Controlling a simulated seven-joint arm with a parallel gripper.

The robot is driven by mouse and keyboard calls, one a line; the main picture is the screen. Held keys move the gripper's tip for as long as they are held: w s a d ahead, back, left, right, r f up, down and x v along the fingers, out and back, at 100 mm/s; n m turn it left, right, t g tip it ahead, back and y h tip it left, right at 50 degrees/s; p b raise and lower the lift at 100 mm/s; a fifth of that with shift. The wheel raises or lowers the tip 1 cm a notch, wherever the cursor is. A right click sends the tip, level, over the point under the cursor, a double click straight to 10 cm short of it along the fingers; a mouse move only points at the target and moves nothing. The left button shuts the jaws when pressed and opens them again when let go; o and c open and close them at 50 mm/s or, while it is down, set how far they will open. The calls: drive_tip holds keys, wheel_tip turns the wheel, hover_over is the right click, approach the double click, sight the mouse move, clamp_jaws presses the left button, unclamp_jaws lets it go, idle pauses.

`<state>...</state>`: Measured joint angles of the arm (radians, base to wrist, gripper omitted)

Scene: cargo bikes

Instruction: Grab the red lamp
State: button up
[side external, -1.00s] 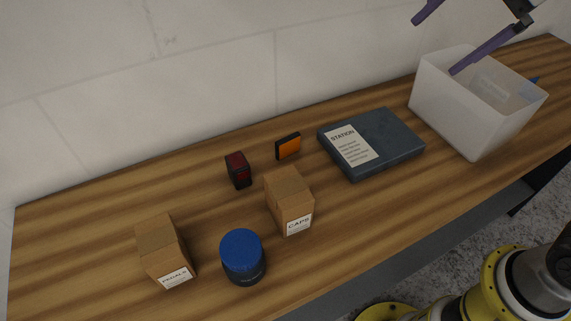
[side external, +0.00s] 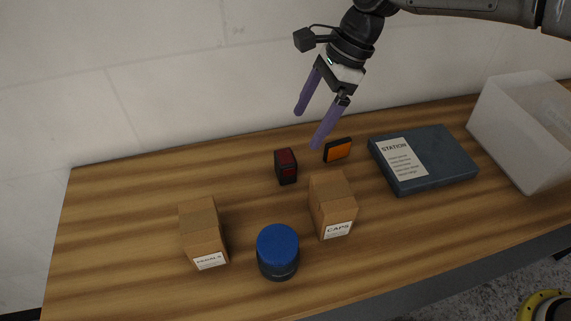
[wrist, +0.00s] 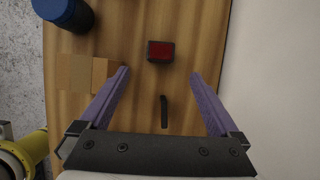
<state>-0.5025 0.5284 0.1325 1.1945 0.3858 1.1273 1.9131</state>
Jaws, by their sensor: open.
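The red lamp (side external: 286,166) is a small dark block with a red face, standing on the wooden bench. It also shows in the wrist view (wrist: 160,51), ahead of the fingertips and roughly centred between them. My gripper (side external: 307,130) is open and empty, with its two purple fingers (wrist: 160,72) spread wide. It hangs above the bench, above and slightly right of the lamp in the side view. The lamp is not between the fingers.
An orange reflector (side external: 338,150) stands close right of the lamp. A CAPS box (side external: 331,200), a blue-lidded jar (side external: 277,245) and another cardboard box (side external: 202,230) stand in front. A blue-grey STATION case (side external: 440,160) and a white bin (side external: 515,140) are right. The bench's left end is clear.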

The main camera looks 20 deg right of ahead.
sight(288, 156)
drive_tip(key=x, duration=1.1)
drive_tip(key=shift+a+f, duration=0.1)
drive_tip(key=shift+a, duration=0.25)
drive_tip(key=c, duration=1.5)
